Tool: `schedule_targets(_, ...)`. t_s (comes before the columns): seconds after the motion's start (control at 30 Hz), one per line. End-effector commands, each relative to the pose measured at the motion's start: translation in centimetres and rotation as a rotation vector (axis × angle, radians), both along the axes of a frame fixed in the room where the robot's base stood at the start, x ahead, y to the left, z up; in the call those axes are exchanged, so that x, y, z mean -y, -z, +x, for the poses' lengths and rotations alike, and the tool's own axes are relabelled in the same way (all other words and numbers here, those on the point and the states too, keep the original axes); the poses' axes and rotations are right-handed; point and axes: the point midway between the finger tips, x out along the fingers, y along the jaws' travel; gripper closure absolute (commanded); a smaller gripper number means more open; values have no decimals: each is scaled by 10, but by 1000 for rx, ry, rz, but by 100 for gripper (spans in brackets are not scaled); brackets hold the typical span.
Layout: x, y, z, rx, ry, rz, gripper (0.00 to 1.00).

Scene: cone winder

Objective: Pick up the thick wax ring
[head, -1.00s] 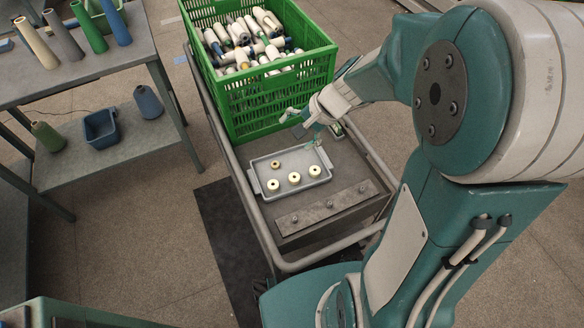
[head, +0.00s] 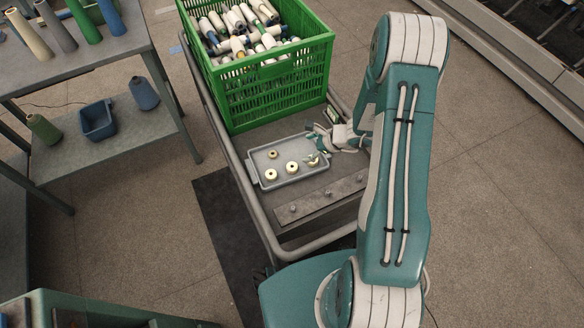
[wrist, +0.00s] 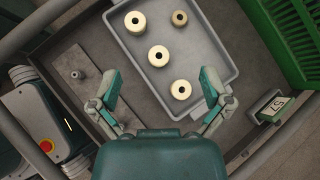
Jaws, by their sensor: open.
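Several cream wax rings lie in a shallow grey tray (head: 262,150), which also shows in the wrist view (wrist: 222,48). One ring (wrist: 181,89) lies closest to my gripper (wrist: 160,86), near the right fingertip; a finger partly covers it in the head view. A second ring (wrist: 158,56) lies ahead of the finger gap. Two more, a left ring (wrist: 135,21) and a smaller-looking, tan one (wrist: 179,18), lie farther off. I cannot tell for sure which ring is the thick one. My gripper (head: 314,147) is open and empty over the tray's right end.
A green crate (head: 280,87) full of yarn cones stands behind the tray on the cart. A metal bar with pegs (head: 320,200) lies in front. A small labelled box (wrist: 272,109) sits beside the tray. A cart rail (head: 236,165) runs around.

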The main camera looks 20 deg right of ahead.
Motion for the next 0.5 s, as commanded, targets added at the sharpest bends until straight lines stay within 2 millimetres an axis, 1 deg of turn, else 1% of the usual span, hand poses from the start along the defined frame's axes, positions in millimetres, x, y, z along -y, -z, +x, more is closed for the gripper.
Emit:
schedule_targets(0.03, 4, 17, -2, -30, 45, 17, 2)
schedule_targets(0.1, 9, 36, -4, -61, 105, 36, 2)
schedule_targets(0.2, 16, 57, -8, -97, 176, 57, 2)
schedule_targets(0.3, 19, 71, -10, -120, 220, 70, 2)
schedule_targets(0.37, 20, 75, -11, -127, 234, 73, 2)
schedule_targets(0.5, 14, 87, -6, -133, 242, 76, 2)
